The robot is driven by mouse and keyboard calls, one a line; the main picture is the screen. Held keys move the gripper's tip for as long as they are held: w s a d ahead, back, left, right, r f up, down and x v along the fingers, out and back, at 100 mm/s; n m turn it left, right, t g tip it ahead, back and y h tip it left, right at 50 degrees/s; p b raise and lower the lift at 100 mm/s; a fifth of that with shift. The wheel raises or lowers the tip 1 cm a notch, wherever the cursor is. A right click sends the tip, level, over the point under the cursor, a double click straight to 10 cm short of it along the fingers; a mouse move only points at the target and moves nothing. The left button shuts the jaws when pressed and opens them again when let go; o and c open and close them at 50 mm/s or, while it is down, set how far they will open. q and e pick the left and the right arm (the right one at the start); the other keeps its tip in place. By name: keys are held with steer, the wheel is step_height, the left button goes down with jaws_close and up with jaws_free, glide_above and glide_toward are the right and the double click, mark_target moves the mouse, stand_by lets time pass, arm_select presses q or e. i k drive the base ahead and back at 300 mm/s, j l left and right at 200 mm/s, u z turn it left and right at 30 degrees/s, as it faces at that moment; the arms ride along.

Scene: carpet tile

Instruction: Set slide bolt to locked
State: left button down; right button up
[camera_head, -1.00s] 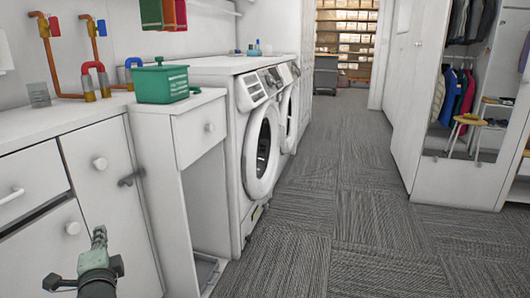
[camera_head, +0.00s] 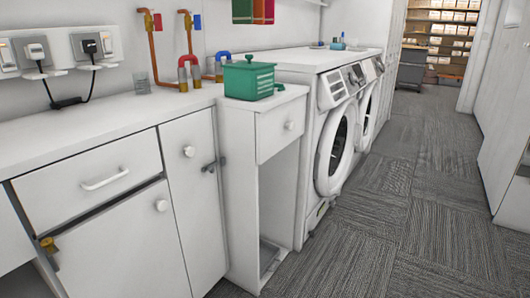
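A dark grey latch (camera_head: 212,165), which looks like a slide bolt, sits at the right edge of the narrow white cabinet door (camera_head: 195,215), below and right of its round knob. It is too small to tell whether it is locked. A second fitting, brass-coloured (camera_head: 48,246), sits at the left edge of the lower white cabinet door (camera_head: 115,245); I cannot tell what type it is. Neither of my grippers is in view.
White washing machines (camera_head: 325,130) stand further right. The carpet-tile floor (camera_head: 390,220) is clear at the right.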

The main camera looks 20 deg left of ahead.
mark_target(210, 167)
steer(key=u, duration=1.15)
steer(key=i+l+z, duration=0.1)
steer(key=i+l, duration=0.4)
